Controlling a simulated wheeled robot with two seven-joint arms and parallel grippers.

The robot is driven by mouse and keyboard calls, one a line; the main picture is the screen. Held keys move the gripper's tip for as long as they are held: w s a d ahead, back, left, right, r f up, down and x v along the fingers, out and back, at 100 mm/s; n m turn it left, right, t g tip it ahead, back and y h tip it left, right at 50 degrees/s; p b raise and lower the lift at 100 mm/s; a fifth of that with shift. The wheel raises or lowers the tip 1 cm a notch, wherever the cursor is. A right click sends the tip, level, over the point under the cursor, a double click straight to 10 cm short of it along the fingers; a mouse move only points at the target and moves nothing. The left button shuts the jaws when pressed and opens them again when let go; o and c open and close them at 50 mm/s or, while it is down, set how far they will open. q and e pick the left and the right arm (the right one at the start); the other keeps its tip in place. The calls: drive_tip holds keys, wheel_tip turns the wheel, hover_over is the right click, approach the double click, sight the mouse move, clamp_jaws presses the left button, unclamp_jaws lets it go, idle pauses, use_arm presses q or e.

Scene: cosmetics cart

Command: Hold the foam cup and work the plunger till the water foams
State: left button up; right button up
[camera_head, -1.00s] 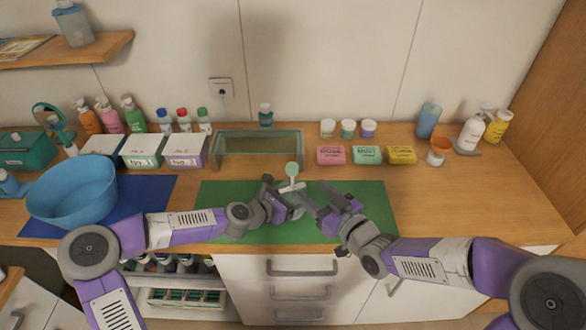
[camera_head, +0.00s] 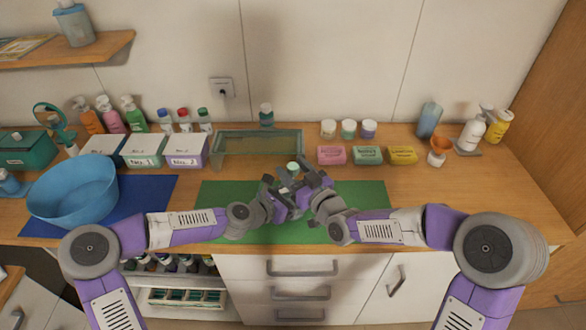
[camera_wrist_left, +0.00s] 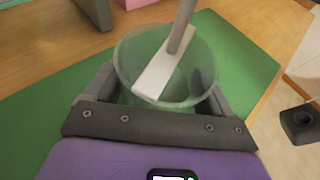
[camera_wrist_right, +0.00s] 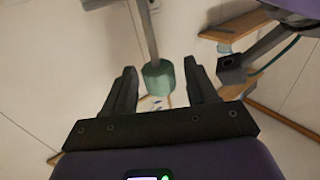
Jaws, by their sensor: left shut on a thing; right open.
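The foam cup (camera_wrist_left: 124,62) is a see-through, greenish cup. My left gripper (camera_wrist_left: 160,85) is shut on it, one finger on each side, above the green mat (camera_head: 215,198). A white crossbar (camera_wrist_left: 158,72) lies over its mouth, and a grey plunger rod (camera_wrist_left: 182,25) rises from it. The plunger's green knob (camera_head: 293,166) tops the rod. My right gripper (camera_head: 308,178) is open close by it. In the right wrist view the knob (camera_wrist_right: 158,80) shows between the open fingers, with a gap on both sides. I cannot tell the water or any foam inside the cup.
A blue basin (camera_head: 72,192) stands at the left on a dark blue mat. A glass tray (camera_head: 257,147) is behind the grippers, with soap boxes (camera_head: 367,155) to its right. The counter at the right front is clear.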

drive_tip(key=shift+w+a, duration=0.15)
drive_tip(key=shift+w, duration=0.1)
clamp_jaws()
drive_tip(key=shift+f, duration=1.35)
unclamp_jaws()
drive_tip(key=v, duration=1.2)
